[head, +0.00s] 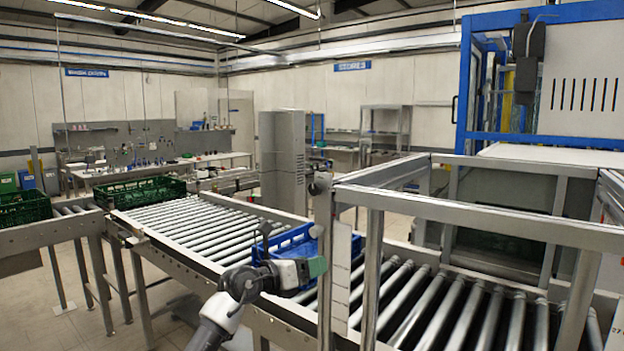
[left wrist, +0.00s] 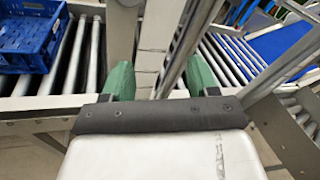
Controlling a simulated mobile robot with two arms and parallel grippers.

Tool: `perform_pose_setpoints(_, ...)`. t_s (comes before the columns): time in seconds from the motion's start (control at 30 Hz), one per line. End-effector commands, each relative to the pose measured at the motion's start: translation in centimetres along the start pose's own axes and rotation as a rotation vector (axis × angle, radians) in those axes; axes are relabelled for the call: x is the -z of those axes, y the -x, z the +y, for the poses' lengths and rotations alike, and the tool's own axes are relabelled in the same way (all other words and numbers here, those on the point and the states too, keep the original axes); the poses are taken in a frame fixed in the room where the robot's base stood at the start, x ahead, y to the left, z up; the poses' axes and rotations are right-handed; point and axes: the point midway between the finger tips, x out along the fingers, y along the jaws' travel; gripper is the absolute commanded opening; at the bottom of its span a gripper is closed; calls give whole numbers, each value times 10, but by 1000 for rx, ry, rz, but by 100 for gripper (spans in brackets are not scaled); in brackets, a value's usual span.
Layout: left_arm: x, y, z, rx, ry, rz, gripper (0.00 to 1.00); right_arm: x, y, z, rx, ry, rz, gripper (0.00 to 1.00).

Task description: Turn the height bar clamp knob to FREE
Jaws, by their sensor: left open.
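A grey upright post (head: 325,250) stands at the near corner of the metal frame over the conveyor. A small dark knob-like part (head: 317,187) sits near its top, and a smaller one (head: 316,230) sits lower. I cannot tell which is the clamp knob, and no FREE marking is readable. A pale plate (head: 341,270) is beside the post. My left gripper (head: 316,267) is at the post, below both parts. In the left wrist view its green fingertips (left wrist: 160,79) are apart, with a pale marked plate (left wrist: 152,45) beyond the gap. My right gripper is out of view.
A blue crate (head: 287,243) lies on the rollers just behind my left gripper. Green crates (head: 146,192) stand farther left. The metal frame's rails (head: 480,222) extend right from the post. Bare rollers (head: 185,215) lie between the crates.

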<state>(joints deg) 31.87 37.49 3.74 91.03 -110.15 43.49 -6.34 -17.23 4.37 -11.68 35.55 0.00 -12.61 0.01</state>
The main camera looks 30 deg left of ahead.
Motion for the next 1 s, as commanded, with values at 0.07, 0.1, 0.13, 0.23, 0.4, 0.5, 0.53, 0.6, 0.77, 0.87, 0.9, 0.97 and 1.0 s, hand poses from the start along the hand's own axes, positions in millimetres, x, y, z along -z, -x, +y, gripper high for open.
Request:
perform_pose_setpoints(0.07, -65, 21, -16, -71, -210, -30, 59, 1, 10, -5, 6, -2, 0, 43)
perform_pose_setpoints(0.1, -87, 31, -21, -111, -291, -42, 59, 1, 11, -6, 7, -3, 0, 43)
perform_pose_setpoints(0.13, -101, 38, -24, -139, -341, -49, 59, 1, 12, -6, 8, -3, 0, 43)
perform_pose_setpoints(0.23, -133, 56, -31, -216, -457, -69, 59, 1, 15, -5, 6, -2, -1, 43)
perform_pose_setpoints(0.4, -153, 59, -32, -265, -513, -81, 59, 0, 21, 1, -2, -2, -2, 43)
perform_pose_setpoints(0.5, -156, 46, -30, -264, -510, -80, 59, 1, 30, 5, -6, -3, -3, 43)
perform_pose_setpoints(0.53, -157, 40, -29, -263, -509, -80, 59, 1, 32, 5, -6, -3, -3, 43)
perform_pose_setpoints(0.6, -160, 27, -26, -263, -508, -80, 59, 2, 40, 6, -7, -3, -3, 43)
perform_pose_setpoints(0.77, -164, -4, -19, -262, -506, -81, 59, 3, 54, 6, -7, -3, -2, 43)
perform_pose_setpoints(0.87, -164, -19, -15, -262, -507, -80, 59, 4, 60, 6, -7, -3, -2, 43)
perform_pose_setpoints(0.9, -165, -23, -13, -262, -509, -82, 59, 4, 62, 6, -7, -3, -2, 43)
perform_pose_setpoints(0.97, -165, -29, -11, -263, -508, -81, 59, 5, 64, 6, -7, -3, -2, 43)
perform_pose_setpoints(1.0, -165, -32, -10, -263, -509, -80, 59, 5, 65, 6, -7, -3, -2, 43)
